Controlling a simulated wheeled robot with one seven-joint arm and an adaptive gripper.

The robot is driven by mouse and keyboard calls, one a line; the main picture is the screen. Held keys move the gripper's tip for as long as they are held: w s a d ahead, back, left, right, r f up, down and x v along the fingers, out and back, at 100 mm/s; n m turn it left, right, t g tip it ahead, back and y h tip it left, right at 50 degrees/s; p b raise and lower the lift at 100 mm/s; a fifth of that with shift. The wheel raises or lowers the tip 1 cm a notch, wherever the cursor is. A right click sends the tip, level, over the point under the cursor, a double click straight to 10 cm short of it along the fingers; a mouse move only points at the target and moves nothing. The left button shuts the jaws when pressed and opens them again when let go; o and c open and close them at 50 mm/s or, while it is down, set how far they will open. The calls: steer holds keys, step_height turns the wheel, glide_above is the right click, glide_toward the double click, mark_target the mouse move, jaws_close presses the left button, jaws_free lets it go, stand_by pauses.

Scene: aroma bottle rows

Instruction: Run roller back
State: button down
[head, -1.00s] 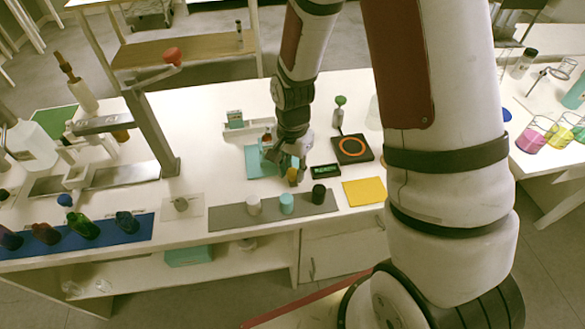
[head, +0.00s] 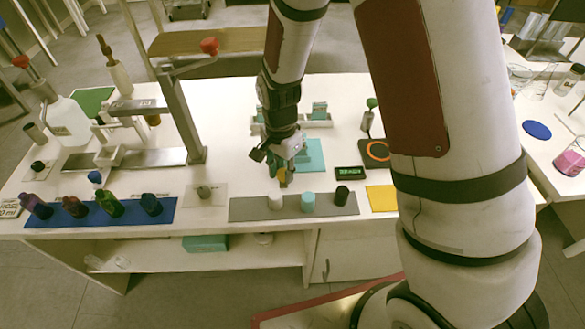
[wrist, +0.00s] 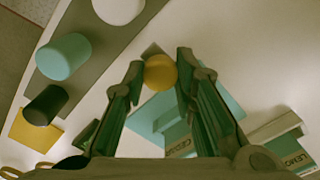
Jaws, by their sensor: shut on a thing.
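My gripper (head: 283,175) is shut on a small roller with a round yellow-orange top (wrist: 160,72). In the wrist view this sits between the two fingertips; the rest of it is hidden. In the head view a bit of yellow (head: 283,183) shows under the fingers, just behind the grey strip (head: 244,209) and the white cap (head: 276,202). I cannot tell whether the roller touches the table. A teal mat (head: 313,155) lies to the right of my gripper.
A teal cap (head: 308,202) and a black cap (head: 342,195) stand on the grey strip. A blue mat (head: 130,216) with several dark bottles lies left. A white rack (head: 318,123) with labelled boxes stands behind. A yellow mat (head: 381,198) lies right, beside a small display (head: 349,173).

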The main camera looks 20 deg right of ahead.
mark_target(281, 172)
steer(key=shift+w+a, duration=0.1)
steer(key=shift+a, duration=0.15)
steer(key=c, duration=1.3)
jaws_free()
steer(key=shift+a, duration=0.1)
steer(key=shift+r, duration=0.1)
step_height(281, 172, up, 12)
